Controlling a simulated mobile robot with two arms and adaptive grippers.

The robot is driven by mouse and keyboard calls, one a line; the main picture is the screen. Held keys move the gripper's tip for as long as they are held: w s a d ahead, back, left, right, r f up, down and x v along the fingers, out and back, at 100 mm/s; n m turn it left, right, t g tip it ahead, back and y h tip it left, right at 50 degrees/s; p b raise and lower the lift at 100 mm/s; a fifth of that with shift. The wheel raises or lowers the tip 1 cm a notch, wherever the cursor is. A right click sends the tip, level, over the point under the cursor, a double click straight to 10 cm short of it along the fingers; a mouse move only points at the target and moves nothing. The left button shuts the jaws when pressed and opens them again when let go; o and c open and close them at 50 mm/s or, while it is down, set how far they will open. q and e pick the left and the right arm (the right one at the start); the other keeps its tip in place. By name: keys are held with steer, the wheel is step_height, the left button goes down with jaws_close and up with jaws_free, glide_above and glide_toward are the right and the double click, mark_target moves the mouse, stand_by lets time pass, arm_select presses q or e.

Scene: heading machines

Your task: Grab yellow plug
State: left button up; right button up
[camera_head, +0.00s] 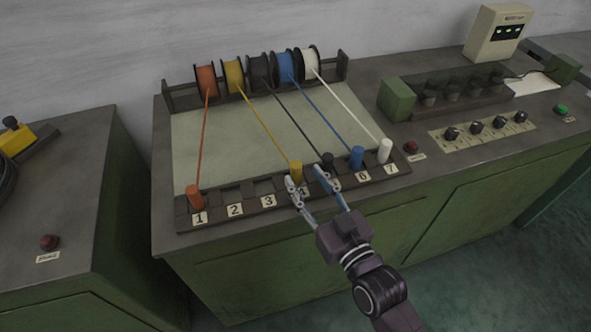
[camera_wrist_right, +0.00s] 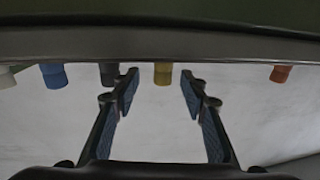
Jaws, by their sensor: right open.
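The yellow plug (camera_head: 296,171) stands upright in the numbered socket strip (camera_head: 219,217), around the slot marked 4, with a yellow cord running back to its spool (camera_head: 234,75). My right gripper (camera_head: 306,181) is open, with its fingertips close to the yellow plug and the black plug (camera_head: 327,160). In the right wrist view the yellow plug (camera_wrist_right: 162,74) shows between the two open fingers (camera_wrist_right: 159,88), beyond or level with their tips, and I see no contact. The black plug (camera_wrist_right: 108,74) is just outside the left finger there. My left gripper is not in view.
An orange plug (camera_head: 194,197) stands at slot 1. A blue plug (camera_head: 357,157) and a white plug (camera_head: 385,151) stand to the right of the gripper. Taut cords cross the pale panel (camera_head: 215,140) to the spools.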

mark_target(299, 174)
steer(key=x, duration=0.4)
steer(key=shift+w+a+f+p, duration=0.2)
steer(key=shift+a+p, duration=0.1)
steer(key=shift+a, duration=0.1)
steer(key=shift+r, duration=0.1)
jaws_close()
